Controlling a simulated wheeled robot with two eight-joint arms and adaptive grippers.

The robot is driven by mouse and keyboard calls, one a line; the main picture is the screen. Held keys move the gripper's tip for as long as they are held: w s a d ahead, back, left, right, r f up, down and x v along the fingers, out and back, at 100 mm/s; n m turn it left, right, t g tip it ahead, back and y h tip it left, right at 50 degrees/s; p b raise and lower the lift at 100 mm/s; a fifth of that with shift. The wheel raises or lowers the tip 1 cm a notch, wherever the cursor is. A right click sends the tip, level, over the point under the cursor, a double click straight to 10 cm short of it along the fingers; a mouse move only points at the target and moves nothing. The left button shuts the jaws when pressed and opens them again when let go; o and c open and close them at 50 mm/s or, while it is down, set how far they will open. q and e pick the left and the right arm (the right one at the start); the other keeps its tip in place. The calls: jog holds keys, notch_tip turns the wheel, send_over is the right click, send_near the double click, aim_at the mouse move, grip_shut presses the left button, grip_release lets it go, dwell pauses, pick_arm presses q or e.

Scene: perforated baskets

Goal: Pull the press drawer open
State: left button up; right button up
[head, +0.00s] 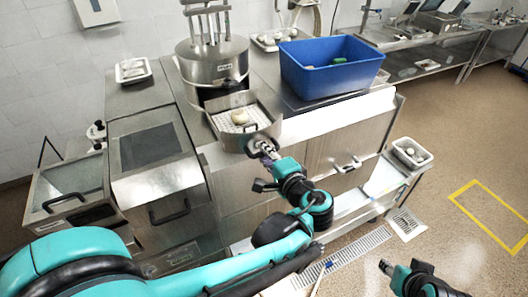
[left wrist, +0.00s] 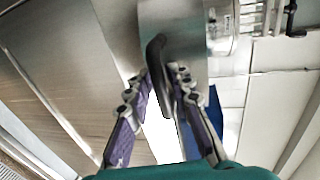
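The press (head: 212,65) is a steel cylinder on the counter. Its drawer (head: 228,136) juts out at the front, with a white perforated bottom and a pale lump (head: 240,117) in it. My left gripper (head: 266,150) is at the drawer's front. In the left wrist view the black drawer handle (left wrist: 157,58) reaches between the two fingers of my left gripper (left wrist: 162,85). The fingers stand apart on either side of it, and a gap shows. My right gripper (head: 385,266) is at the lower right, away from the press; its finger opening is too small to tell.
A blue bin (head: 330,82) stands on the counter right of the drawer. A steel lidded unit (head: 150,150) is on the left. A small tray (head: 411,153) is on the lower right ledge. The floor at right is clear, with a yellow outline (head: 490,215).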

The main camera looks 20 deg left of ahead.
pick_arm(q)
jog(key=v, duration=1.2)
dwell(0.3)
jog(key=s+a+f+n+g+h+b, duration=0.1)
jog(key=a+f+g+h+b, duration=0.3)
jog(key=f, duration=0.6)
jog(key=s+a+f+n+h+b, duration=0.1)
jog(key=s+a+f+b, duration=0.15)
jog(key=f+b, duration=0.6)
notch_tip(320, 180, down, 15)
jog(key=s+d+n+t+h+b, duration=0.1)
jog(key=s+d+n+h+b, duration=0.1)
jog(key=n+h+b, duration=0.4)
jog(key=h+b, duration=0.1)
jog(key=b, duration=0.1)
jog(key=shift+s+f+b, duration=0.25)
jog(key=shift+s+b, duration=0.1)
jog(key=shift+b, duration=0.05)
